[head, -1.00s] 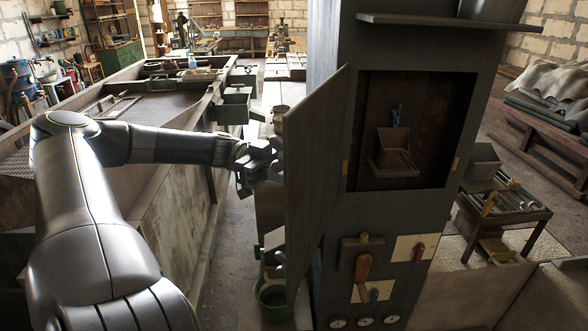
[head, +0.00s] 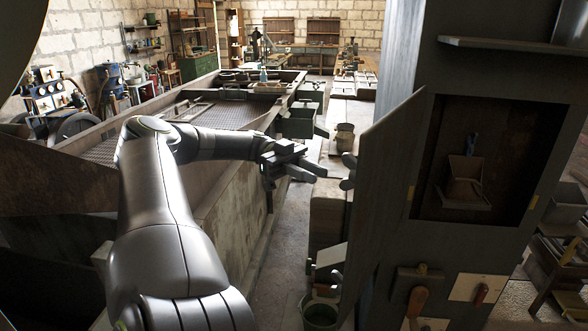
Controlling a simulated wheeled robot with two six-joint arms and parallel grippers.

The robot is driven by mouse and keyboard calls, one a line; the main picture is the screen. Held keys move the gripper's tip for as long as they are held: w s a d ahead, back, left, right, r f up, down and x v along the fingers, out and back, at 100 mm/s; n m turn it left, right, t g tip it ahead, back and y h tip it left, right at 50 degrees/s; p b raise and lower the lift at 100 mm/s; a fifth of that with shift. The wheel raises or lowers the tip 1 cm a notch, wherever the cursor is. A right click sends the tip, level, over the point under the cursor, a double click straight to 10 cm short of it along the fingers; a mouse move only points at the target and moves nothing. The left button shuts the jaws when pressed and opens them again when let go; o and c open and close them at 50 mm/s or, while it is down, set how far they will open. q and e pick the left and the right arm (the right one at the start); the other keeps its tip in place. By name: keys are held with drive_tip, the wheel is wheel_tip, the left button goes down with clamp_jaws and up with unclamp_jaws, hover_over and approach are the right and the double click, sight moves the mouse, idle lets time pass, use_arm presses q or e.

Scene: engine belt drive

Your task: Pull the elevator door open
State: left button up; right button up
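The elevator door (head: 385,195) is a dark grey panel standing swung open, out to the left of the tall grey cabinet (head: 455,250). The opening behind it shows a dark recess with a small brown scoop-like bucket (head: 466,178) inside. A dark rounded handle (head: 348,171) sticks out from the door's outer face, on its left side. My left gripper (head: 308,168) is to the left of this handle, with a gap between them. Its fingers look apart and hold nothing. My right gripper is not in view.
A green bucket (head: 320,313) stands on the floor left of the cabinet. A long wooden trough (head: 245,190) lies left. A narrow strip of floor runs between.

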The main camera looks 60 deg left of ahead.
use_arm(q)
drive_tip(key=b+v, duration=0.2)
drive_tip(key=v, duration=0.3)
idle(0.7)
